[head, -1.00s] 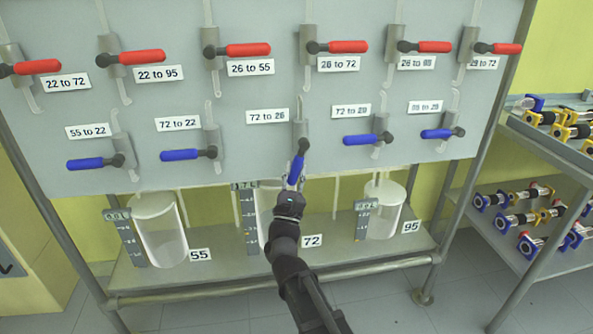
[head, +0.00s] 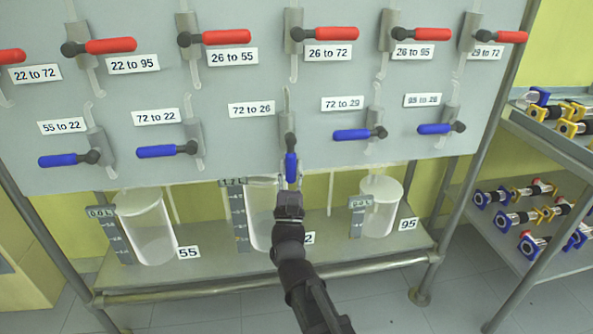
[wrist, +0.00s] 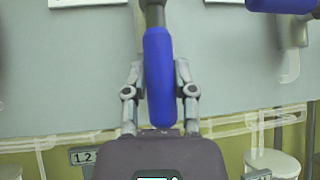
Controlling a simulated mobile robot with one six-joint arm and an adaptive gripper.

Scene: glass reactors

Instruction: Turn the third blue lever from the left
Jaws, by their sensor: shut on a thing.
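The third blue lever from the left (head: 291,163) is under the "72 to 26" label (head: 251,109). Its handle points straight down from its pivot. My gripper (head: 289,184) comes from below and is shut on the handle's lower part. In the wrist view the blue handle (wrist: 159,75) stands upright between the two fingers of my gripper (wrist: 160,85). The other blue levers, such as the one under "72 to 22" (head: 167,151) and the one under "72 to 29" (head: 352,135), lie about level.
A row of red levers (head: 326,34) runs above the blue ones. Glass vessels (head: 148,230) stand on a shelf (head: 220,272) below the panel, one partly behind my arm. A side rack (head: 545,150) with several metal fittings is at the right.

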